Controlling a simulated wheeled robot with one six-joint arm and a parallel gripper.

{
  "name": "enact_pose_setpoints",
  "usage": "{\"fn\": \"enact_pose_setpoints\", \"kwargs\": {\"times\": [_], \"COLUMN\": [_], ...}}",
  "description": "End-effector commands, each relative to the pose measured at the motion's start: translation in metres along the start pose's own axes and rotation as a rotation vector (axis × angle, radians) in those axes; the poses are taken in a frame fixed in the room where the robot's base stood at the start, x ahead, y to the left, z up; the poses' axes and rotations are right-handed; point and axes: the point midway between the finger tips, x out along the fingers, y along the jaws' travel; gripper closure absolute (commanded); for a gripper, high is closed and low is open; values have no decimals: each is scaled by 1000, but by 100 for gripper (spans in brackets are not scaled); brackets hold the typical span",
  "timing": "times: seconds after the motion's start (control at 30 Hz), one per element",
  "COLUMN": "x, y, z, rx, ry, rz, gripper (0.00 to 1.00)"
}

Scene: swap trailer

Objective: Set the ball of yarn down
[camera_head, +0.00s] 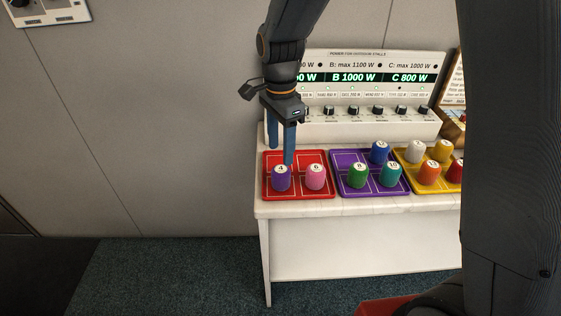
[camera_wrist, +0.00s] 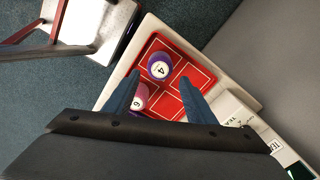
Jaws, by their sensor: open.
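My gripper (camera_head: 282,156) points down over the red tray (camera_head: 300,196) on the white table. Its two blue fingers are apart, with nothing held between them. A purple ball of yarn marked 4 (camera_head: 281,180) stands on the tray's front left square, just below the fingertips. It also shows near the fingertips in the wrist view (camera_wrist: 160,67). A pink ball of yarn marked 6 (camera_head: 314,178) stands beside it on the right; in the wrist view the left finger partly hides it (camera_wrist: 141,96). The tray's back squares look empty.
A purple tray (camera_head: 345,188) with several coloured balls and a yellow tray (camera_head: 404,160) with more stand to the right. A panel with knobs and green displays (camera_head: 350,90) stands behind. My own arm hides the far right.

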Motion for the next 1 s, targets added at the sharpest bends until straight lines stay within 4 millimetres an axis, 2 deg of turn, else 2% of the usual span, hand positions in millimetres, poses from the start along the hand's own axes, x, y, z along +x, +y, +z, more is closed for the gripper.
{"fn": "enact_pose_setpoints", "kwargs": {"times": [0.1, 0.3, 0.43, 0.57, 0.7, 0.9, 1.0], "x": [-11, -17, -16, -11, -4, 7, 12], "y": [-1, 1, 16, 51, 102, 165, 185], "z": [0, -1, -11, -32, -53, -68, -71], "rx": [0, -5, -83, -282, -561, -916, -1035], "ry": [0, 0, 1, 7, 23, 54, 65], "rz": [-2, -1, -6, -20, -36, -48, -49], "gripper": [50, 50, 50, 50, 50, 50, 50]}}
